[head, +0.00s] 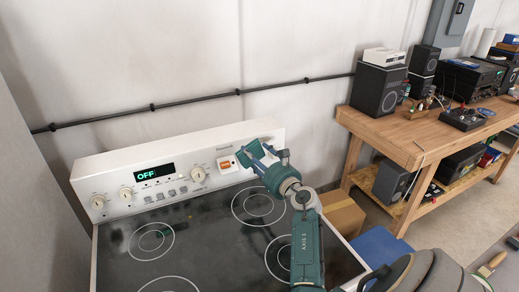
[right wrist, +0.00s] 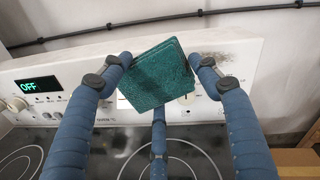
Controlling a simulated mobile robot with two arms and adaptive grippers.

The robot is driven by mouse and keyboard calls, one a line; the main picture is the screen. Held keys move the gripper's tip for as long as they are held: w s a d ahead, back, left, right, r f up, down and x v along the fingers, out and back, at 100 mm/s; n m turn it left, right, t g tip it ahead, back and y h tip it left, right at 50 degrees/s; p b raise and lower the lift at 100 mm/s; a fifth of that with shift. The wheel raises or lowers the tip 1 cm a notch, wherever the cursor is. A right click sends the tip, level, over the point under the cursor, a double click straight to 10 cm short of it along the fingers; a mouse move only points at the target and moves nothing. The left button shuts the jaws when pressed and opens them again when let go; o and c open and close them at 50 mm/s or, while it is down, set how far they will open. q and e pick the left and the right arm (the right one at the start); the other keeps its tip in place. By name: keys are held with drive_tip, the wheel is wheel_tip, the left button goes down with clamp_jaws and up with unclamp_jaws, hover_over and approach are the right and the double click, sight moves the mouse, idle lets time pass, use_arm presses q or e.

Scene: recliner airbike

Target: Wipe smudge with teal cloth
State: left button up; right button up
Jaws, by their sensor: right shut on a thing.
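The teal cloth (right wrist: 160,75) is a folded, square pad, held tilted between the fingers of my right gripper (right wrist: 160,80) in the right wrist view. In the head view my right gripper (head: 262,158) is at the right end of the stove's back panel. A grey, dark smudge (right wrist: 217,57) shows on the upper right of the white panel (right wrist: 240,75), just right of the cloth and partly behind a finger. I cannot tell whether the cloth touches the panel. My left gripper is not in view.
The stove's black glass cooktop (head: 190,225) lies below my right arm. Knobs and an OFF display (head: 154,173) are on the panel. A cardboard box (head: 343,215) stands right of the stove. A wooden workbench (head: 400,130) with speakers is farther right.

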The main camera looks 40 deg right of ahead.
sight(263, 157)
drive_tip(key=shift+s+d+f+m+h, duration=0.3)
drive_tip(key=shift+d+f, duration=0.2)
drive_tip(key=shift+d, duration=0.15)
drive_tip(key=shift+s+d+f+m+h, duration=0.2)
drive_tip(key=shift+d+f+h, duration=0.1)
drive_tip(key=shift+d+f, duration=0.25)
drive_tip(key=shift+d, duration=0.25)
drive_tip(key=shift+w+d+r, duration=0.1)
drive_tip(key=shift+w+d, duration=0.05)
drive_tip(key=shift+w, duration=0.25)
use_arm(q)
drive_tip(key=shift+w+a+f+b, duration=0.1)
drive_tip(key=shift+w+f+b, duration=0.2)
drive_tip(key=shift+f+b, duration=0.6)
use_arm(e)
drive_tip(key=x, duration=0.4)
drive_tip(key=shift+w, duration=0.4)
use_arm(q)
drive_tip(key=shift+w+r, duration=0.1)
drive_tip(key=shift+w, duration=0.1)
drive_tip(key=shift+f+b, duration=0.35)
drive_tip(key=shift+b, duration=0.1)
use_arm(e)
drive_tip(key=shift+x, duration=0.85)
drive_tip(key=shift+d, duration=0.1)
